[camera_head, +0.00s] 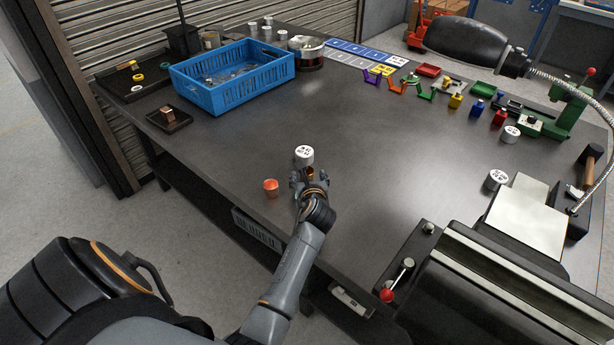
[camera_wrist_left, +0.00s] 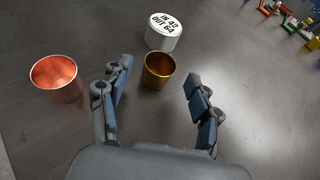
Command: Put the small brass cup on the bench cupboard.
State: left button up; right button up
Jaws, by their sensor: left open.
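The small brass cup (camera_wrist_left: 158,71) stands upright on the dark bench in the left wrist view. It is just ahead of and between the fingertips of my left gripper (camera_head: 310,180), which is open and empty. In the head view the brass cup (camera_head: 310,173) is mostly hidden by the gripper. Under the bench's front edge I see a grey slotted panel (camera_head: 257,228); I cannot tell whether it belongs to the bench cupboard. My right gripper does not show.
A copper cup (camera_head: 271,188) stands close on the left and a white labelled cylinder (camera_head: 304,154) just behind. A blue crate (camera_head: 232,77) is at the back left. A vise-like machine (camera_head: 505,285) fills the front right. The bench middle is clear.

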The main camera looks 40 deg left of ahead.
aim_at(307, 171)
pick_arm(q)
jog(key=x, duration=0.4)
jog(key=shift+w+a, duration=0.1)
jog(key=shift+w, duration=0.05)
jog(key=c, duration=1.2)
jog(key=shift+r, duration=0.15)
